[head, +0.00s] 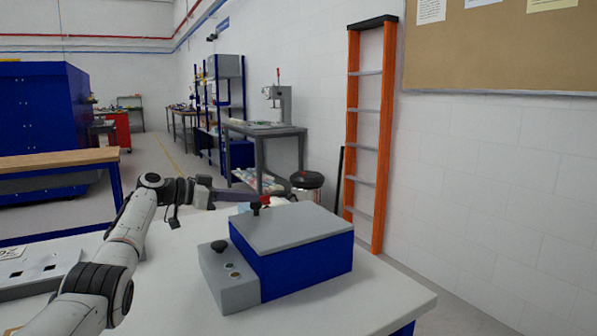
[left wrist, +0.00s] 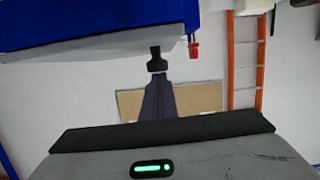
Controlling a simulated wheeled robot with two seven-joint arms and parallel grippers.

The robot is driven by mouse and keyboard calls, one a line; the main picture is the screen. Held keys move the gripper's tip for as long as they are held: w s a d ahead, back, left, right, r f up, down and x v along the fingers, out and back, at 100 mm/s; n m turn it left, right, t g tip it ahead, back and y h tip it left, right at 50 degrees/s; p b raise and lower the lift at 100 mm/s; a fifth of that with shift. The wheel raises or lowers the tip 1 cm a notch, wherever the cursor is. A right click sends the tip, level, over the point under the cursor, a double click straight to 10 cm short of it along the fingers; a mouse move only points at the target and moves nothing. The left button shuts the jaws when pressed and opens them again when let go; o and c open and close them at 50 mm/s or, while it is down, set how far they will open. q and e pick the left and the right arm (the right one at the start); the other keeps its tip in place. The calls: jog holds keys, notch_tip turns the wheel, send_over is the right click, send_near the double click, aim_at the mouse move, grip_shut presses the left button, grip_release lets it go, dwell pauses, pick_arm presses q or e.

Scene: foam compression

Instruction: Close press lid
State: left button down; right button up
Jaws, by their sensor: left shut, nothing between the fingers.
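The press (head: 310,272) is a blue box on the pale table, with a grey control block (head: 232,289) on its left side. Its flat grey lid (head: 295,230) lies over the top, and I see no clear gap along the visible edges. My left gripper (head: 256,208) is shut and empty at the lid's far left edge, beside a small red-topped part (head: 265,199). In the left wrist view, upside down, the black fingertips (left wrist: 156,60) are close to the grey lid (left wrist: 100,47); I cannot tell whether they touch. My right gripper is out of view.
The table (head: 370,300) has free room around the press. A grey plate (head: 35,272) with sockets lies at the left. A black knob (head: 219,246) stands up from the control block. An orange ladder (head: 370,130) and a bin (head: 307,185) stand behind, by the wall.

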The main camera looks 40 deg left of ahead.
pick_arm(q)
jog(key=shift+f, duration=0.3)
jog(key=shift+r+p, duration=0.3)
jog(key=shift+r, duration=0.25)
notch_tip(320, 180, up, 4)
jog(key=shift+a+f+p, duration=0.1)
jog(key=shift+f+p, duration=0.1)
jog(key=shift+p, duration=0.85)
jog(key=b+v, duration=0.2)
jog(key=v, duration=0.8)
